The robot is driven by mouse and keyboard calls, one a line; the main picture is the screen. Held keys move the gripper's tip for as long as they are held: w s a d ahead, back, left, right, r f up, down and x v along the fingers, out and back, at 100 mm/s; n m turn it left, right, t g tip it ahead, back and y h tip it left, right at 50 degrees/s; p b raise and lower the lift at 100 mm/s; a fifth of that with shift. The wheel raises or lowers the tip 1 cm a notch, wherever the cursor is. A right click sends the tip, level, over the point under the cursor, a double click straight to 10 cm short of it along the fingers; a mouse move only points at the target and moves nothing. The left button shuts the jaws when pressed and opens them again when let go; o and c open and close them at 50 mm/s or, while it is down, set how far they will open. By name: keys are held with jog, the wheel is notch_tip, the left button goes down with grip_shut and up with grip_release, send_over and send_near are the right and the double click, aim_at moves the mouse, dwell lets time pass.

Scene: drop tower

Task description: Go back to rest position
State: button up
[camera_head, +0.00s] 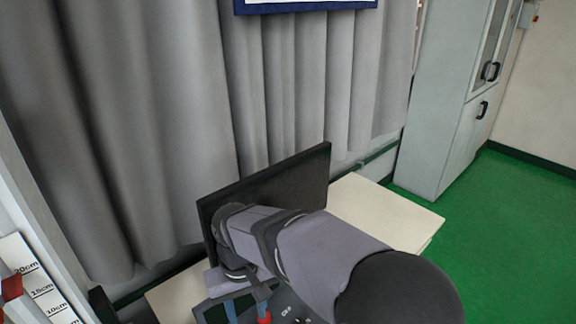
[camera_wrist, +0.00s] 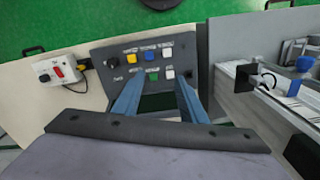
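My gripper (camera_wrist: 158,90) shows two blue fingers spread apart in the wrist view, with nothing between them. They are over the lower part of a dark control panel (camera_wrist: 100,56) with several coloured buttons. I cannot tell whether the fingertips touch the panel. In the head view my arm reaches over the bench from the lower right, and the blue fingers of my gripper (camera_head: 246,308) show at the bottom edge. My arm hides part of the panel there.
A dark upright screen (camera_head: 290,180) stands behind my arm. A white box with a red switch (camera_wrist: 57,72) lies left of the panel. Grey equipment with a blue-topped part (camera_wrist: 304,64) stands right. A height scale (camera_head: 40,285) is at lower left. The green floor (camera_head: 500,230) is clear.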

jog(key=s+d+f+m, duration=0.1)
jog(key=s+d+f, duration=0.1)
jog(key=d, duration=0.6)
jog(key=s+d+f+m, duration=0.2)
jog(key=s+d, duration=0.2)
jog(key=d, duration=0.5)
jog(key=s+d+f+m, duration=0.2)
jog(key=s+d, duration=0.1)
jog(key=d, duration=0.5)
jog(key=shift+d, duration=0.25)
